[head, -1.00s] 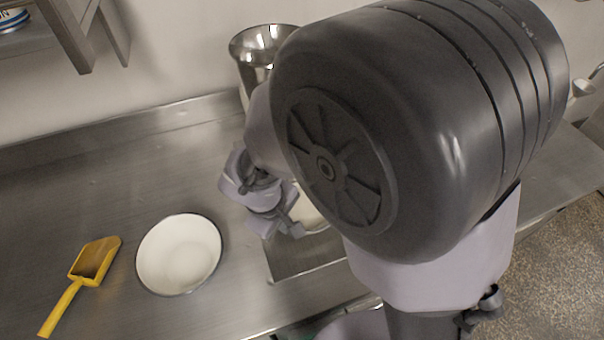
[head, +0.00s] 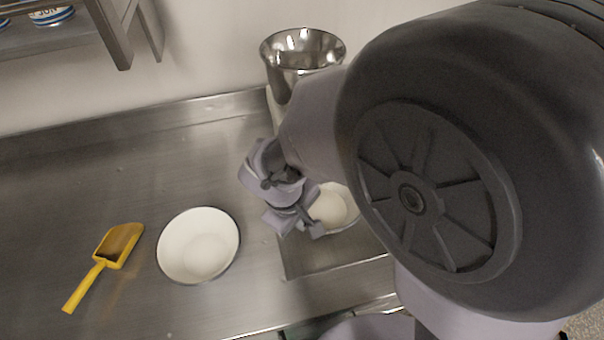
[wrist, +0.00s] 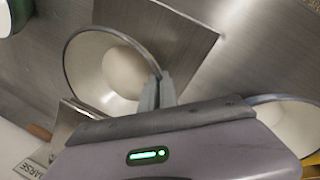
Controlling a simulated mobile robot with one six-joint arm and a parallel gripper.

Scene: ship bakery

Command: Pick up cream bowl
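A white bowl with a dark rim and a pale mound inside, which I take as the cream bowl (head: 349,222), sits at the metal tray, partly hidden by my arm. It also shows in the wrist view (wrist: 87,70). My gripper (head: 298,222) is at its left side in the head view. In the wrist view my gripper's fingers (wrist: 158,90) are close together, with the bowl's rim between them. A second, similar white bowl (head: 178,245) stands apart on the counter to the left; it shows at the right edge of the wrist view (wrist: 297,122).
A yellow scoop (head: 85,285) lies left of the second bowl. A shiny metal vessel (head: 290,75) stands behind my gripper. A shelf (head: 75,40) hangs at upper left. The counter's back left is clear.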

